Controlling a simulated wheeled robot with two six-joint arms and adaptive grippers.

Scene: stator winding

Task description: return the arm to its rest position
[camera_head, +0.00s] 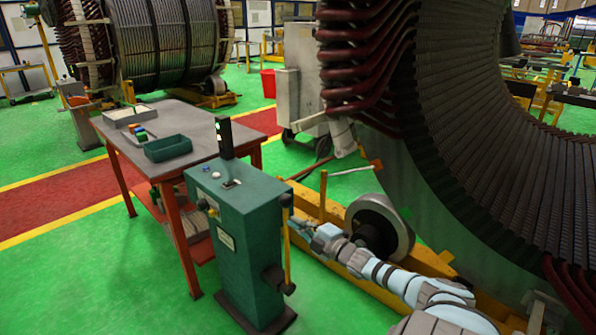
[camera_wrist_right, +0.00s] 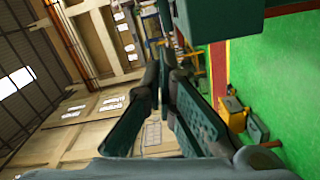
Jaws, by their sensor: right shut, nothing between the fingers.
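My right arm comes in from the lower right in the head view, over the yellow stand of the large stator. My right gripper (camera_head: 299,226) is small there, just right of the green control pedestal (camera_head: 238,252) and its upright lever (camera_head: 287,240). I cannot tell from this view whether the fingertips touch the lever. In the right wrist view the gripper's two dark fingers (camera_wrist_right: 164,72) come together at their tips, shut with nothing between them. A dark green block shape (camera_wrist_right: 222,15) shows at the top of that view. My left gripper is not in view.
The large stator (camera_head: 480,110) with dark red coils stands at the right above a metal roller (camera_head: 381,227). A grey table (camera_head: 185,120) with a green tray (camera_head: 168,148) stands behind the pedestal. Green floor (camera_head: 130,280) is free at the front left.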

